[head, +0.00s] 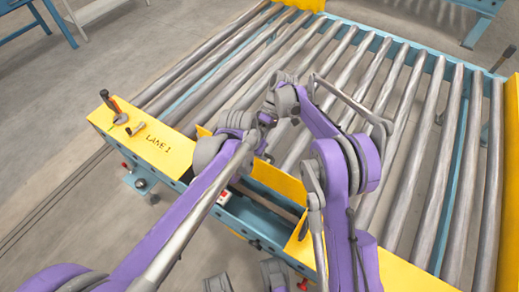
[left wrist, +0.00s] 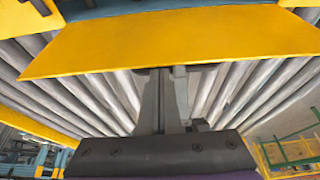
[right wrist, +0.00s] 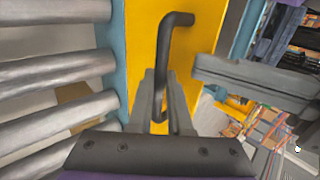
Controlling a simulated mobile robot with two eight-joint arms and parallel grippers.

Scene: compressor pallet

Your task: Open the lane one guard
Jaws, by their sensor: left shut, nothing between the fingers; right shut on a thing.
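The lane one beam is a yellow cover marked LANE 1 (head: 158,143) at the front of the roller conveyor. Right of the label a yellow guard plate (head: 278,180) stands tilted above an open blue channel (head: 245,217). In the left wrist view a wide yellow plate (left wrist: 180,42) lies across the tips of my left gripper (left wrist: 165,75), which is shut and empty; contact is unclear. In the right wrist view my right gripper (right wrist: 162,85) is shut on a dark bent handle (right wrist: 163,55) in front of a yellow panel. In the head view my arms hide both fingertips.
Metal rollers (head: 400,120) fill the space behind the beam. A red-and-white item (head: 223,197) sits in the channel. Open floor (head: 50,110) lies at the left.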

